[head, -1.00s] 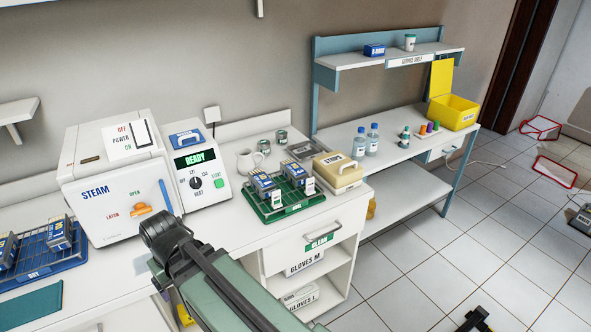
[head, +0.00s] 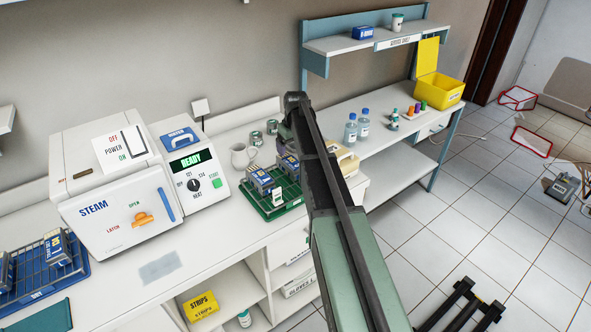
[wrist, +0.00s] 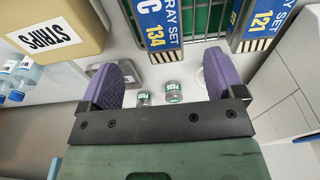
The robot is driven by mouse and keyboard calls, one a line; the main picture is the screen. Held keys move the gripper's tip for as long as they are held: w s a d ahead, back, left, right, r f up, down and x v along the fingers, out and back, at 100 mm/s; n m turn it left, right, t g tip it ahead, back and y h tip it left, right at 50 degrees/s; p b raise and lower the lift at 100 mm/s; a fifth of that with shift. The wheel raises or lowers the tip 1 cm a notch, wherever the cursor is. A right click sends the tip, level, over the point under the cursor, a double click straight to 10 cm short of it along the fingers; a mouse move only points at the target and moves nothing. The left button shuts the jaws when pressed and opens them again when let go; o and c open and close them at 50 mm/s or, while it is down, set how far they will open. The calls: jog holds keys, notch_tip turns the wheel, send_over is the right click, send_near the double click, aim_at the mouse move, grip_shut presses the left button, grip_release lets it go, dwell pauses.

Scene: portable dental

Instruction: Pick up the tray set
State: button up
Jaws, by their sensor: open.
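Tray sets, packs with blue labels, stand in a green rack (head: 272,207) on the counter in the head view. One tray set (head: 262,181) shows clearly; another is partly behind my arm. In the wrist view, a tray set marked C 134 (wrist: 157,24) and one marked 121 (wrist: 262,24) stand at the top, on the rack (wrist: 203,14). My gripper (wrist: 163,74) has two purple fingers spread wide with nothing between them. The C 134 pack is above the gap in the picture, apart from the fingers.
A cream STRIPS box (wrist: 62,33) is close beside the left finger. A blue rack (head: 38,278) is far left.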

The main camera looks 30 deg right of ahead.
aim_at(290, 161)
jog(key=f+b, duration=0.2)
jog(key=f, duration=0.1)
jog(key=f+b, duration=0.2)
jog(key=f, duration=0.1)
jog(key=w+f+b, duration=0.1)
jog(key=f+b, duration=0.2)
jog(key=shift+a, duration=0.2)
jog(key=shift+r, duration=0.3)
jog(key=c, duration=1.2)
jog(key=shift+o, duration=0.2)
jog(key=shift+r, duration=0.1)
